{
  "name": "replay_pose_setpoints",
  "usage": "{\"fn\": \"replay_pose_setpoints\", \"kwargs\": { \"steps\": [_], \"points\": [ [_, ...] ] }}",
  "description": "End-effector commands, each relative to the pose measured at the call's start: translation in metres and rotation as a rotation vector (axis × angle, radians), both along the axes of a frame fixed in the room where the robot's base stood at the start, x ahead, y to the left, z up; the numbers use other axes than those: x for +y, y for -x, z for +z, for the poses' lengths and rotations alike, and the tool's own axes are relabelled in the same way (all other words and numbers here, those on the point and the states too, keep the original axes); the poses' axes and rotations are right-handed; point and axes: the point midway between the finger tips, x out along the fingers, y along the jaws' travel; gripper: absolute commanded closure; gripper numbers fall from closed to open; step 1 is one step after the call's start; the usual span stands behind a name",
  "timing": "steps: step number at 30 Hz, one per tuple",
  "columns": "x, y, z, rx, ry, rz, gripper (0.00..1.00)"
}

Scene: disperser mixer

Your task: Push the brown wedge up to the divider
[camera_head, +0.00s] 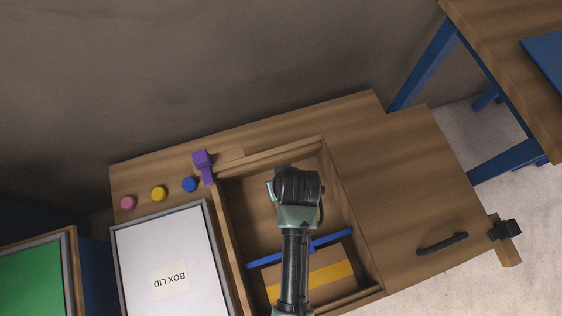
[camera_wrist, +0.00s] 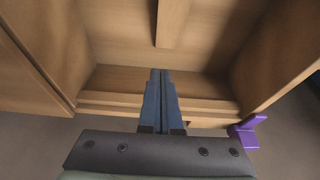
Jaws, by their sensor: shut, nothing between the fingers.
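My gripper (camera_wrist: 159,75) is shut and empty, its dark fingers side by side in the wrist view. In the head view my arm reaches over the open wooden compartment (camera_head: 230,225), and the fingertips are hidden beneath it. The blue divider (camera_head: 333,238) crosses the compartment, partly covered by my arm. A narrow brown wooden piece (camera_wrist: 173,22) shows ahead of my fingertips at the top of the wrist view, apart from them in the picture. It may be the brown wedge, but its full shape is cut off. I cannot make out a wedge in the head view.
A brown box with a yellow stripe (camera_head: 332,274) lies on the near side of the divider. Purple hook-like piece (camera_head: 202,160) stands at the compartment's far left corner. Pink, yellow and blue knobs and a white box lid (camera_head: 165,245) are left; a handled wooden panel (camera_head: 400,170) is right.

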Motion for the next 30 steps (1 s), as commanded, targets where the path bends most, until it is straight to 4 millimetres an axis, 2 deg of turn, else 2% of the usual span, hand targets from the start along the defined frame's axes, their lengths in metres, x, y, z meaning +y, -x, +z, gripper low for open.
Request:
{"fn": "replay_pose_setpoints", "kwargs": {
  "steps": [6,12,18,30],
  "points": [
    [0.005,-0.013,-0.042,0.0,-0.001,0.001,1.0],
    [0.008,-0.023,-0.068,-0.002,0.0,0.001,1.0],
    [0.009,-0.027,-0.078,-0.003,0.0,0.0,1.0],
    [0.007,-0.023,-0.076,-0.003,0.001,-0.002,1.0]
  ]
}}
